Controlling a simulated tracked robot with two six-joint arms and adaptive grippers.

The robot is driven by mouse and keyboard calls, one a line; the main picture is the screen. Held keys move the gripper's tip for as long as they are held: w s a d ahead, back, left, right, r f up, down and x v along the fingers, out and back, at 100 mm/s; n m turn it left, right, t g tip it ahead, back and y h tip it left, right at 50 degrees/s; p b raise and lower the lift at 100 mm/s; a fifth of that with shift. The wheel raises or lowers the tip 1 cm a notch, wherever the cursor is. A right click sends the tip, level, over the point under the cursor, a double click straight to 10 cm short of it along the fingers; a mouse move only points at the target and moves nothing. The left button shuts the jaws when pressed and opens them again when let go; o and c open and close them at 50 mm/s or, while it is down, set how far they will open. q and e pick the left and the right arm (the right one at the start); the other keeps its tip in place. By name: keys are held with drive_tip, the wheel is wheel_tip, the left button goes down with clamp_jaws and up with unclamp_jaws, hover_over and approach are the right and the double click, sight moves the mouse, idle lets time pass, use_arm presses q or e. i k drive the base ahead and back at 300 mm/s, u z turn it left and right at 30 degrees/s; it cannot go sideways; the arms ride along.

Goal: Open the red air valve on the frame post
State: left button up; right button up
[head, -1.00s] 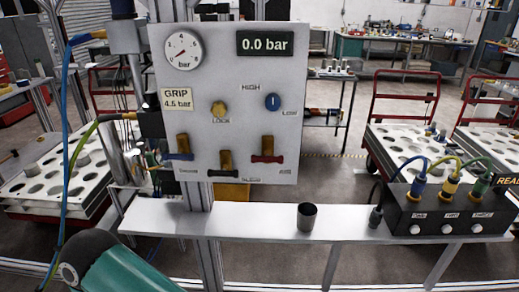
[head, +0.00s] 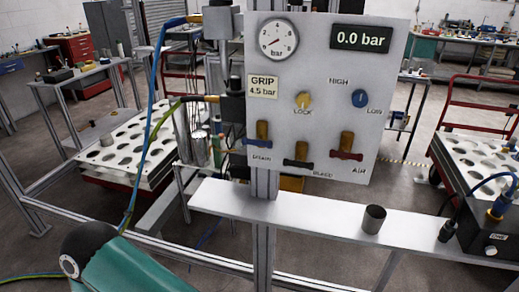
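The red air valve (head: 346,154) is on the pale panel (head: 400,90) fixed to the frame post (head: 264,230). It is the right one of three valves, above the label AIR. Its red handle lies roughly level across the bottom of an upright brass body. A blue-handled valve (head: 258,142) labelled DRAIN and a black-handled valve (head: 297,163) labelled BLEED are to its left. The display (head: 361,38) reads 0.0 bar. The round gauge (head: 278,39) is at upper left. Neither gripper is in view; only a teal arm part of mine shows at lower left.
A yellow LOCK knob (head: 304,100) and a blue knob (head: 360,97) sit above the valves. A metal shelf (head: 310,218) below the panel bears a dark cup (head: 373,219) and a black connector box (head: 488,236). Blue and green hoses hang left of the panel.

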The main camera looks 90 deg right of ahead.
sight(358, 157)
drive_tip(key=i, duration=1.15)
drive_tip(key=z, duration=1.8)
drive_tip(key=k, duration=0.35)
drive_tip(key=z, duration=1.15)
